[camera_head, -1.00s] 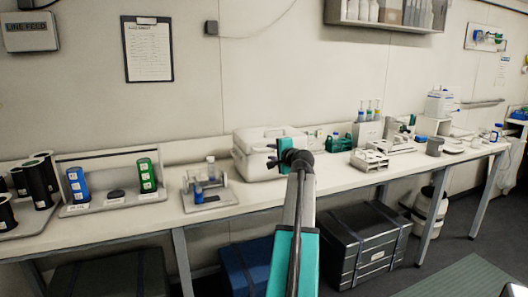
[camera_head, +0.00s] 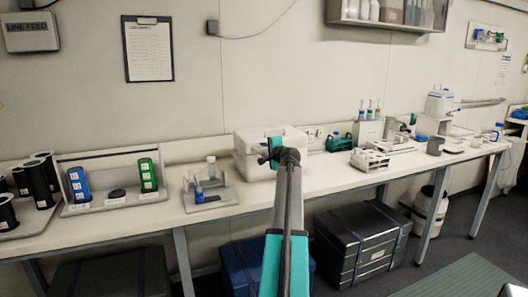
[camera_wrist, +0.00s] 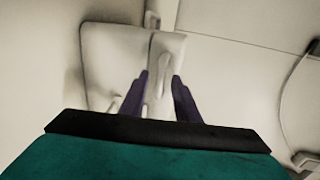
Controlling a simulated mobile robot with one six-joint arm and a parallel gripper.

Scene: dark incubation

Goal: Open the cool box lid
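The cool box (camera_head: 243,143) is a white, rounded box on the bench, behind my arm in the head view. Its lid looks shut, and my wrist hides part of its front. In the wrist view the pale cool box (camera_wrist: 100,50) fills the upper middle, with a raised, handle-like bar on it. My gripper (camera_wrist: 160,75) is open, its two dark fingers apart on either side of the lower end of that bar. I cannot tell whether they touch it. In the head view the fingers are mostly hidden by my wrist.
A small stand with vials (camera_head: 209,190) is left of the cool box. Bare bench (camera_head: 315,176) lies between. Dark cases (camera_head: 362,245) sit under the bench.

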